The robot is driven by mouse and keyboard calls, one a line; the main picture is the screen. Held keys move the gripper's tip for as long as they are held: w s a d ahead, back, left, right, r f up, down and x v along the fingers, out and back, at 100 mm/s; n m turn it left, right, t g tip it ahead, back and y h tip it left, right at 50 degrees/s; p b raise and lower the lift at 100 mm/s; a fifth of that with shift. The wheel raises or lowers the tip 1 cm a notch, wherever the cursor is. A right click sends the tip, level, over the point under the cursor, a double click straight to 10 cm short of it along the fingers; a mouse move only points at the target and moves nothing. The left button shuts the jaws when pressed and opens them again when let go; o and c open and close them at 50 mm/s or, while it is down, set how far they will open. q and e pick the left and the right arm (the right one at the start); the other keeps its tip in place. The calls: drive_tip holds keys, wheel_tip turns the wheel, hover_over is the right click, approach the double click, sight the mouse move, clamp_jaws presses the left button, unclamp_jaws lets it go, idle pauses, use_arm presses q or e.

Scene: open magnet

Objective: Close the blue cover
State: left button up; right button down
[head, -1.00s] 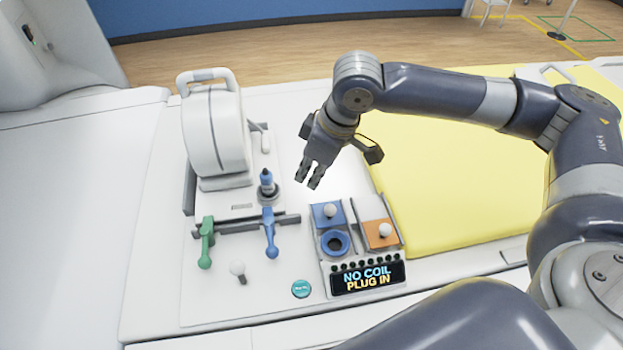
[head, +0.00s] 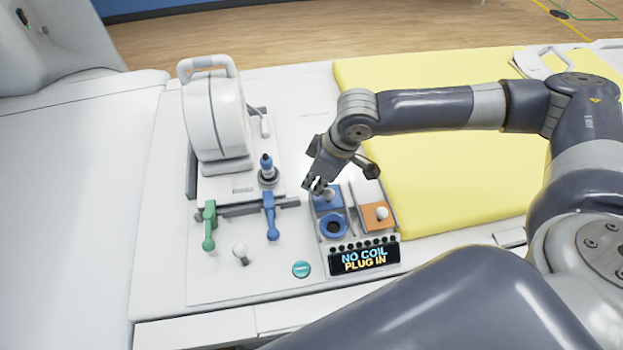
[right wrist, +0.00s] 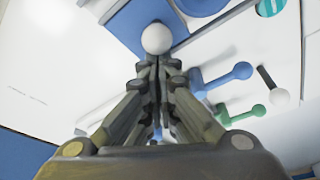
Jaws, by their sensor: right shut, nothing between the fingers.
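The blue cover (head: 328,202) is a flat blue plate with a white ball knob (right wrist: 157,38). It sits behind the blue ring socket (head: 333,227), which is uncovered. My right gripper (head: 315,187) is shut and empty, just above and behind the cover and partly in front of it in the head view. In the right wrist view its closed fingertips (right wrist: 156,62) are right at the knob, with the blue cover (right wrist: 128,28) beyond; whether they touch the knob is unclear. My left gripper is not in view.
An orange cover (head: 377,217) with a white knob is to the right. A display (head: 364,259) reads "NO COIL PLUG IN". Blue (head: 271,217) and green (head: 209,226) levers, a blue-tipped plug (head: 267,169) and a white coil housing (head: 214,118) stand to the left.

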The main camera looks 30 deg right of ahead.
drive_tip(key=s+p, duration=0.1)
drive_tip(key=s, duration=0.1)
drive_tip(key=s+a+p, duration=0.1)
drive_tip(key=s, duration=0.1)
drive_tip(key=s+p, duration=0.1)
drive_tip(key=s, duration=0.1)
drive_tip(key=shift+s+a, duration=0.35)
drive_tip(key=shift+a, duration=0.05)
drive_tip(key=shift+s, duration=0.35)
drive_tip(key=shift+a, duration=0.1)
drive_tip(key=shift+s, duration=0.1)
